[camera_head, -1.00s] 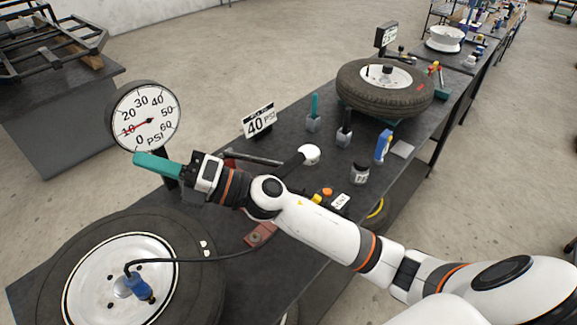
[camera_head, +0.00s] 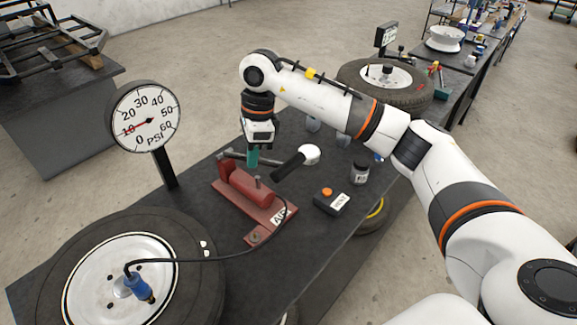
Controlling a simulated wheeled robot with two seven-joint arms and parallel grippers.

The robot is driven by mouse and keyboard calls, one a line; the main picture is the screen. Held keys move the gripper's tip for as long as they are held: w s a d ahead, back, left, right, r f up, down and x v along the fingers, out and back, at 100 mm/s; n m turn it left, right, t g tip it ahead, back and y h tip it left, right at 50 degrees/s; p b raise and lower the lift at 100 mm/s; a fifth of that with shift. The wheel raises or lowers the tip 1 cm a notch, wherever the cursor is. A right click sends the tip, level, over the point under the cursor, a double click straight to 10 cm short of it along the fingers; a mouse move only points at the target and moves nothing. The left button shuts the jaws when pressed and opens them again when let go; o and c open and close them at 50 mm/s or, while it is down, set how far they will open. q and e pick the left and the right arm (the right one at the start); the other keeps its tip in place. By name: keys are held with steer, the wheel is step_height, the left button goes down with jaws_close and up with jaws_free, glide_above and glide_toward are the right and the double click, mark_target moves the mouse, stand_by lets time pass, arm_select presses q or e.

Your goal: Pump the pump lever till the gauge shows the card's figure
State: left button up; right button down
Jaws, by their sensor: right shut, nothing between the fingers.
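The red foot-type pump (camera_head: 238,188) sits on the bench on a red base marked AIR. A grey bar (camera_head: 234,155) lies along its far side and looks like the lever; I cannot tell where it joins. My right gripper (camera_head: 252,160) points down over that bar, its teal fingers shut and empty; contact is unclear. The round gauge (camera_head: 160,105) stands on a post at the left, its needle at about 10 PSI. A black hose (camera_head: 215,258) runs from the pump to the near tyre (camera_head: 200,285). My left gripper is not in view.
A white-headed black mallet (camera_head: 290,166) lies just right of the gripper. A black box with an orange button (camera_head: 332,202) and a dark jar (camera_head: 360,173) stand near the right edge. Another tyre (camera_head: 425,100) lies farther back. Bare bench shows in front of the pump.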

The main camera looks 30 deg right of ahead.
mark_target(284, 163)
steer(key=d+r+h, duration=0.1)
steer(key=d, duration=0.1)
steer(key=d+r+h, duration=0.1)
steer(key=d, duration=0.2)
steer(key=d+r+h, duration=0.1)
steer(key=d, duration=0.1)
steer(key=shift+w+d+r+m, duration=0.1)
steer(key=shift+w+d+m, duration=0.05)
steer(key=shift+m, duration=0.25)
steer(key=shift+d+f+b, duration=0.15)
steer(key=shift+f+b, duration=0.95)
steer(key=shift+f, duration=0.7)
steer(key=shift+d+f+b, duration=0.15)
steer(key=shift+f+b, duration=0.95)
steer(key=shift+f, duration=0.65)
step_height(284, 163, down, 4)
steer(key=b, duration=0.3)
steer(key=shift+f, duration=0.25)
steer(key=shift+r, duration=0.1)
